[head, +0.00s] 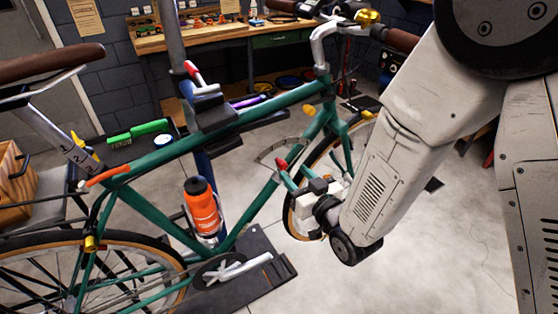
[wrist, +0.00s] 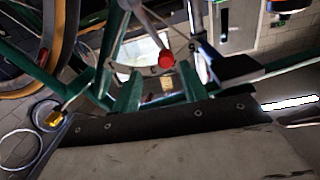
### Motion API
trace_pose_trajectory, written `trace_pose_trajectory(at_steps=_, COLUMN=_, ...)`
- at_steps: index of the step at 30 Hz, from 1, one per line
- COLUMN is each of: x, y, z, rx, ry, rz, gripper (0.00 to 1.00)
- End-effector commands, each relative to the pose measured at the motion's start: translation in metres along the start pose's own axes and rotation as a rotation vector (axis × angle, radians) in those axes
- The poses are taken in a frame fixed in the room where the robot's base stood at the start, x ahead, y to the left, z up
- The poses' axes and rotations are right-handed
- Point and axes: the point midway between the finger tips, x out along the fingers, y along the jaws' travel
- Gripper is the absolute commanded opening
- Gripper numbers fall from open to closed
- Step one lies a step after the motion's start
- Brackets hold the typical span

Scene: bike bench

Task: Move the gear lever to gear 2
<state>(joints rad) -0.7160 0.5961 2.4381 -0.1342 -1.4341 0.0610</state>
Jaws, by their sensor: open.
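The gear lever shows as a red knob (head: 281,164) in front of a curved plate on the green bike's sloping tube. In the wrist view the red knob (wrist: 166,59) sits at the end of a pale rod, with the curved plate behind it. My gripper (head: 291,177) is close to the knob, on its lower right in the head view. In the wrist view my gripper's green fingers (wrist: 157,84) are spread apart. The knob appears above the gap between them, not gripped.
The green bike frame (head: 157,157) and an orange bottle (head: 202,210) are left of my gripper. The front wheel (head: 293,222) is just behind it. A workbench (head: 190,40) stands at the back. The floor at the lower right is mostly clear.

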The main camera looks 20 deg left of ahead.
Motion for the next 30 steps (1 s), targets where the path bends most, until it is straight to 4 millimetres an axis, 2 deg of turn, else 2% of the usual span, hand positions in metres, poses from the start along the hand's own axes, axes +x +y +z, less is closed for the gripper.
trace_pose_trajectory(at_steps=5, x=0.009, y=-0.009, z=0.003, rx=0.004, ry=0.032, rz=-0.019, gripper=0.43)
trace_pose_trajectory(at_steps=12, x=0.047, y=-0.009, z=0.001, rx=0.003, ry=0.032, rz=-0.018, gripper=0.43)
trace_pose_trajectory(at_steps=18, x=0.071, y=-0.009, z=0.001, rx=0.003, ry=0.031, rz=-0.017, gripper=0.43)
trace_pose_trajectory(at_steps=29, x=0.078, y=-0.009, z=0.0, rx=0.003, ry=0.029, rz=-0.016, gripper=0.43)
trace_pose_trajectory(at_steps=30, x=0.078, y=-0.009, z=0.0, rx=0.003, ry=0.029, rz=-0.016, gripper=0.35)
